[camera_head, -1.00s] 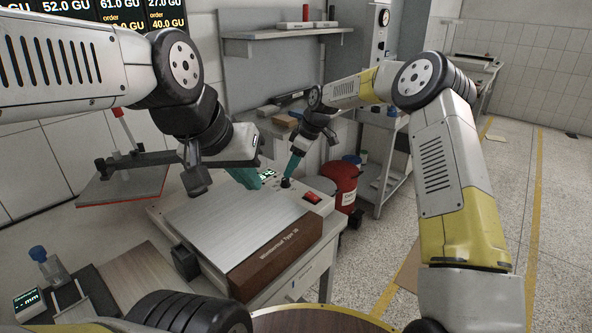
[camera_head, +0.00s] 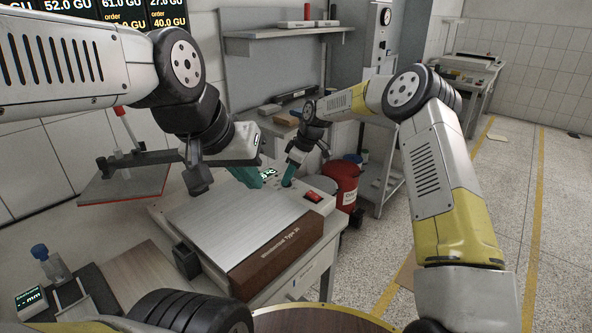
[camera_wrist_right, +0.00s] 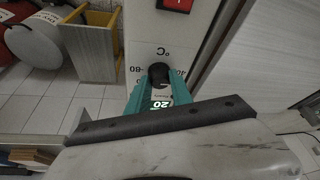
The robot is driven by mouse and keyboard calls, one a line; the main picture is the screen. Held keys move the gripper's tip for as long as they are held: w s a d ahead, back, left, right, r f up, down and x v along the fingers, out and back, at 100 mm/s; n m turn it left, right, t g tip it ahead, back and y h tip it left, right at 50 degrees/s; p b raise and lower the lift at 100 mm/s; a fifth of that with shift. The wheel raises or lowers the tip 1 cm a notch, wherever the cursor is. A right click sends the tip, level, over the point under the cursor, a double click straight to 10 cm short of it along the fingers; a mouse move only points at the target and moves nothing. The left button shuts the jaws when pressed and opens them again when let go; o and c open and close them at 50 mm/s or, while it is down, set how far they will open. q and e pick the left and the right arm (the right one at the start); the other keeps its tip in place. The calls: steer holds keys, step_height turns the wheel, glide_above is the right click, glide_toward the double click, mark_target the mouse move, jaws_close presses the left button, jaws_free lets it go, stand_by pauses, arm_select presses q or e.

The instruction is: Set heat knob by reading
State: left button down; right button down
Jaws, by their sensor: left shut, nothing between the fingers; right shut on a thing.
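The heat knob (camera_wrist_right: 159,75) is a black round knob on the light panel of the hot plate, with a "°C" mark and printed numbers around it in the right wrist view. My right gripper (camera_wrist_right: 160,84) is shut on it from above, with teal fingers at its sides. In the head view my right gripper (camera_head: 288,178) hides most of the knob. A small lit display (camera_wrist_right: 158,104) between the fingers reads 20; it also shows in the head view (camera_head: 268,173), too small to read. My left gripper (camera_head: 256,180) is shut and empty, just left of the display.
The hot plate (camera_head: 240,222) has a flat metal top and a brown front strip. A red switch (camera_head: 313,196) sits right of the knob. A red bin (camera_head: 343,184) stands behind to the right. A red-edged board (camera_head: 125,188) is at the left. Order screens (camera_head: 120,12) hang at the back.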

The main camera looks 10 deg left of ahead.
steer(key=shift+m, duration=0.4)
steer(key=m+t, duration=0.1)
steer(key=m, duration=0.1)
steer(key=m+t+h, duration=0.1)
steer(key=m, duration=0.1)
steer(key=shift+s+a+r, duration=0.1)
steer(key=shift+s+a, duration=0.05)
steer(key=shift+s, duration=0.05)
steer(key=shift+m+t+h, duration=0.5)
steer(key=shift+m, duration=1.5)
steer(key=c, duration=1.1)
jaws_free()
steer(key=shift+c, duration=0.2)
steer(key=v, duration=0.7)
steer(key=shift+s+r, duration=0.15)
steer(key=shift+r, duration=0.2)
